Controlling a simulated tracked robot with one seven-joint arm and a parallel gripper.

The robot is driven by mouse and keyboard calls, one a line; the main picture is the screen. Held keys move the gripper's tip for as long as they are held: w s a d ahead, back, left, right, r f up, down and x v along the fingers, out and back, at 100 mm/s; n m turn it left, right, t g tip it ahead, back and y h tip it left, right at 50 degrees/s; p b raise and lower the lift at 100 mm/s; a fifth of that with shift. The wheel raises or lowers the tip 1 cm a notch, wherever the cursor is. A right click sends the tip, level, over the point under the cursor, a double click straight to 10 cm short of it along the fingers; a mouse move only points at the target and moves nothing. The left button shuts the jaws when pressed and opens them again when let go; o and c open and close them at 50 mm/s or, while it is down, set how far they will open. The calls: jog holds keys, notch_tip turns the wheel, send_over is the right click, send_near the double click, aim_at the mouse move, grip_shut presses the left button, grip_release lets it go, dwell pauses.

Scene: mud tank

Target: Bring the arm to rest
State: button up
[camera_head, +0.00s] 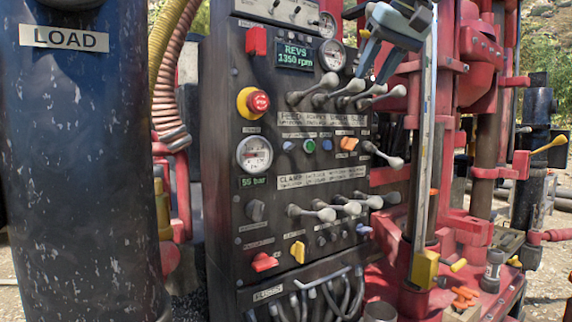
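My gripper (373,76) hangs at the top right of the view, in front of the control panel's right edge and the red rig. Its two dark fingers point down and stand apart, with nothing visible between them. The upper part of my arm is cut off by the top edge. The dark control panel (250,205) carries rows of grey levers, with an upper row (345,95) just below and left of the fingertips. The fingers look apart from the levers, but depth is hard to tell.
A large dark cylinder (85,190) labelled LOAD fills the left side. Ribbed hoses (168,60) run behind it. A red emergency button (258,102) and a gauge (254,154) sit on the panel. Red rig columns (485,150) and an upright metal rail (425,150) stand right.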

jog(key=s+d+f+h, duration=0.1)
jog(key=s+f, duration=0.4)
jog(key=f, duration=0.7)
jog(key=s+d+f+m+g+h, duration=0.1)
jog(key=s+d+f, duration=0.2)
jog(key=f, duration=1)
jog(key=s+d+f+h, duration=0.1)
jog(key=s+d+f, duration=0.1)
jog(key=s+f, duration=0.5)
notch_tip(320, 180, down, 5)
jog(key=shift+d+f+h, duration=0.15)
jog(key=shift+h, duration=0.25)
